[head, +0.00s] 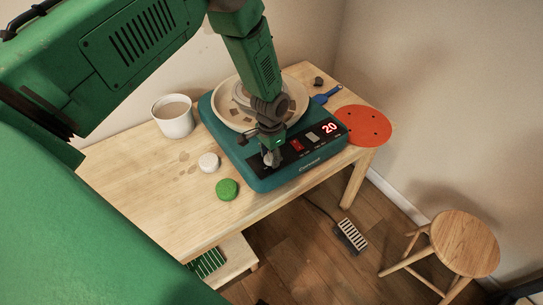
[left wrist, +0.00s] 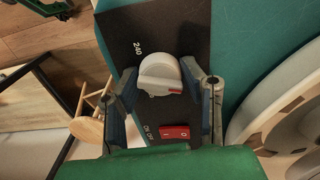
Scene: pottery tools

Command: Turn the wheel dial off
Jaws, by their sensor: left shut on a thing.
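The teal pottery wheel (head: 262,182) sits on the wooden table, its red display (head: 329,128) reading 20. Its white dial (left wrist: 160,75) is on the black control panel (left wrist: 135,28), with a red mark on its edge. My left gripper (left wrist: 163,82) has a finger on each side of the dial and is shut on it. In the head view the left gripper (head: 270,150) reaches down to the panel's left end and partly hides the dial (head: 272,158). A red rocker switch (left wrist: 174,133) sits beside the dial. My right gripper is not in view.
A white cup (head: 173,122) stands left of the wheel. A white round piece (head: 208,162) and a green one (head: 227,189) lie near its left side. An orange disc (head: 363,126) is at right. A pedal (head: 350,237) and stool (head: 464,243) stand on the floor.

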